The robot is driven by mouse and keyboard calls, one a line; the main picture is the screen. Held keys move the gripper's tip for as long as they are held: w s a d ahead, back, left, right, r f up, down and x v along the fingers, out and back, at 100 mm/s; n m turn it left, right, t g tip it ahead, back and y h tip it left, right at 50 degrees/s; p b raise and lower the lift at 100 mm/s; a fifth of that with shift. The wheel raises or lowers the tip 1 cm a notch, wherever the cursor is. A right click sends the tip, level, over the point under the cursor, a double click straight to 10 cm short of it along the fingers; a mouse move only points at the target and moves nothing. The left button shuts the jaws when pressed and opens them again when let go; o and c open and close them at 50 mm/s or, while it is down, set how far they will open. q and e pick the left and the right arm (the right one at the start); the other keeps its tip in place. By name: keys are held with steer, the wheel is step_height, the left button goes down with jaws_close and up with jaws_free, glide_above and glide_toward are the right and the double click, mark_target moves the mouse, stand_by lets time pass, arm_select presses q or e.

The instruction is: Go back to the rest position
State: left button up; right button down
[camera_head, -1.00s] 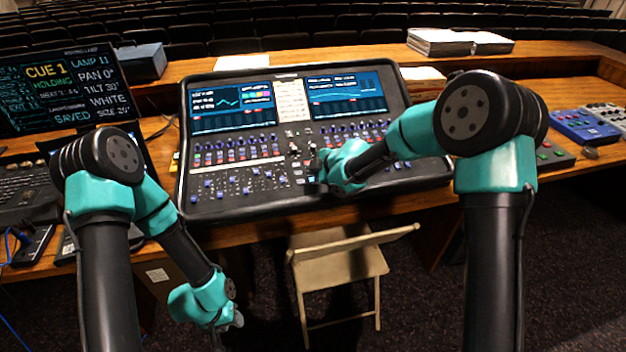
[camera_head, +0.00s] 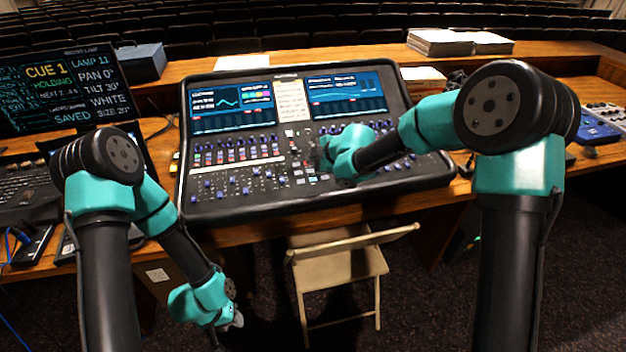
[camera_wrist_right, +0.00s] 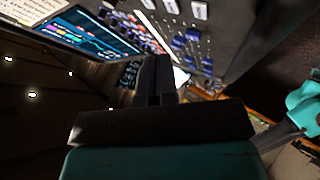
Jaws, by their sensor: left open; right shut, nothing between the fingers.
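My right gripper (camera_head: 322,155) is over the middle of the mixing desk (camera_head: 230,205) in the head view, its fingers mostly hidden against the dark panel. In the right wrist view its fingers (camera_wrist_right: 153,80) are together with nothing between them, and the desk's faders and a lit screen show beyond. I cannot tell whether it touches the desk. My left gripper (camera_head: 222,338) hangs low at the left, in front of the desk's wooden table and apart from it. It is open, though its fingers are small and dark there.
A beige folding chair (camera_head: 340,268) stands below the desk's front edge. A cue monitor (camera_head: 65,90) and keyboard (camera_head: 25,185) are at the left. Paper stacks (camera_head: 460,40) lie on the back ledge. The floor right of the chair is open.

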stand_by(0.3)
